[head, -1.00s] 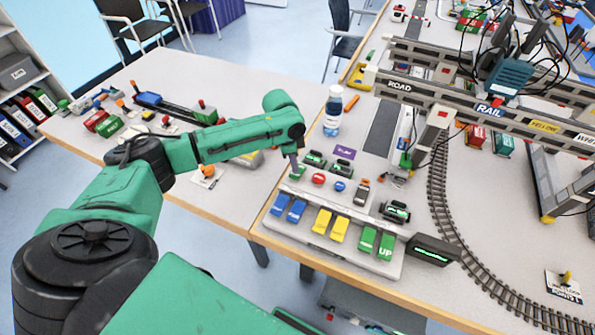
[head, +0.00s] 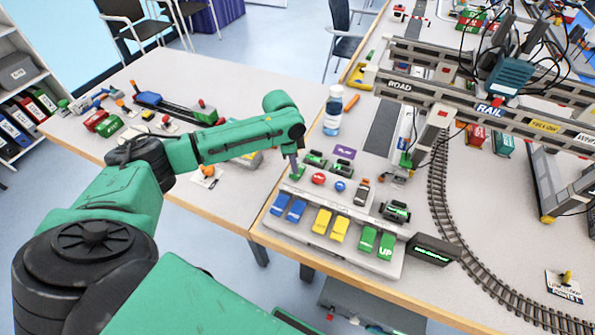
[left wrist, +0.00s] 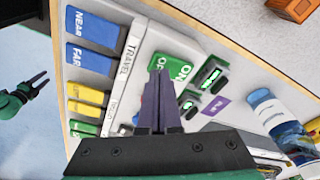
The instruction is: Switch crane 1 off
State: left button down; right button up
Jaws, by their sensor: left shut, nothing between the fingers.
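A control box (head: 305,232) stands at the table's front edge with blue, yellow and green push keys. A green rocker switch (left wrist: 173,66) marked ON sits on the box. The tip of my left gripper (left wrist: 160,76) is at this switch in the left wrist view and partly covers it; I cannot tell whether it touches. The left gripper (head: 294,166) is shut and empty, pointing down at the box's back left corner. A dark-fingered green gripper, apparently my right one (left wrist: 36,84), shows small over the floor; its opening is unclear.
Red and blue round buttons (head: 318,179) and small green-lit units (head: 315,158) lie close to the switch. A bottle (head: 333,112) stands behind the box. Gantry beams (head: 450,98) and a curved track (head: 450,220) are to the right. A display (head: 432,250) sits right of the box.

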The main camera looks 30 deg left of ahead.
pick_arm(q)
jog(key=shift+f+b, duration=0.35)
jog(key=shift+f, duration=0.45)
jog(key=shift+r, duration=0.1)
notch_tip(320, 180, up, 7)
jog(key=p, duration=0.8)
dwell(0.4)
